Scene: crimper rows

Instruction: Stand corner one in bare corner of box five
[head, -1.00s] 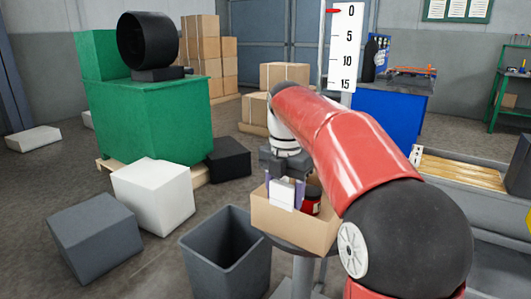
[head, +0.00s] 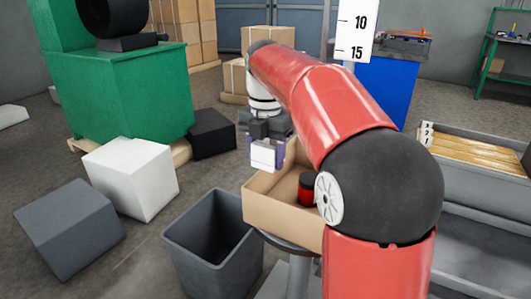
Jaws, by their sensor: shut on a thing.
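My gripper (head: 265,148) is shut on a small white piece (head: 263,158), which looks like the corner and is held upright between purple fingertips. An open tan cardboard box (head: 281,212) stands on a round grey stand. The white piece is above the box's left end, seemingly clear of its rim. A red jar with a black lid (head: 306,190) stands inside the box towards the right. My red arm hides the box's right part. I cannot read any number on the box.
A grey open bin (head: 212,245) stands just left of the box. White (head: 130,178) and grey (head: 68,230) blocks lie on the floor further left. A green cabinet (head: 120,98) stands behind. A grey trough with golden slats (head: 475,155) is at right.

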